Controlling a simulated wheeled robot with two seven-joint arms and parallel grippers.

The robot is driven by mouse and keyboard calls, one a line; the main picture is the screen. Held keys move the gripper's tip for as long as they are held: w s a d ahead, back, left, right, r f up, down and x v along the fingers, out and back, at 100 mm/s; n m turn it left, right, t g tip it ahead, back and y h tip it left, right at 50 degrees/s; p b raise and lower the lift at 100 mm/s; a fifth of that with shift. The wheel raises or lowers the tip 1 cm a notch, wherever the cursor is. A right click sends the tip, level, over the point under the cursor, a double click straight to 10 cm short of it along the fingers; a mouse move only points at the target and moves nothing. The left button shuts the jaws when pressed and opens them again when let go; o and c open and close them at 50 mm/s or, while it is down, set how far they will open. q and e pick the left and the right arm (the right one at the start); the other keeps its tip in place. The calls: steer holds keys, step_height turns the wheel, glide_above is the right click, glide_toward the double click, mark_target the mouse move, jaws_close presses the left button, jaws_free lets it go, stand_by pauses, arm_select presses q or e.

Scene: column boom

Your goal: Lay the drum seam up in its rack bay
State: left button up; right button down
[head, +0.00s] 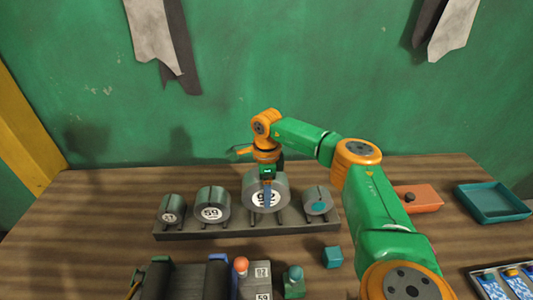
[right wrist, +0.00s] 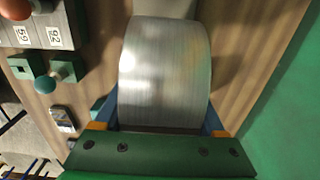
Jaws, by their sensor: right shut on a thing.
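A large grey metal drum (head: 281,194), its white number label partly covered by my gripper, is at the third bay from the left of the dark rack (head: 245,228). My right gripper (head: 267,192) comes down from above and is shut on this drum. In the right wrist view the drum (right wrist: 165,75) sits between the blue fingers, its brushed side bare, with no seam visible there. I cannot tell whether it rests fully in the bay. My left gripper is not in view.
The rack also holds a drum marked 21 (head: 171,209), one marked 59 (head: 212,205) and a small teal-faced drum (head: 317,201). In front stand an orange knob (head: 240,265), a teal knob (head: 294,273) and a teal cube (head: 332,257). A teal tray (head: 490,215) is at right.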

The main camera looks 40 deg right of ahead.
steer(key=shift+f, duration=0.15)
steer(key=shift+f+b, duration=0.55)
steer(key=shift+f, duration=0.15)
steer(key=shift+f, duration=0.1)
steer(key=shift+f+b, duration=0.6)
steer(key=shift+f, duration=0.2)
jaws_free()
steer(key=shift+r, duration=0.15)
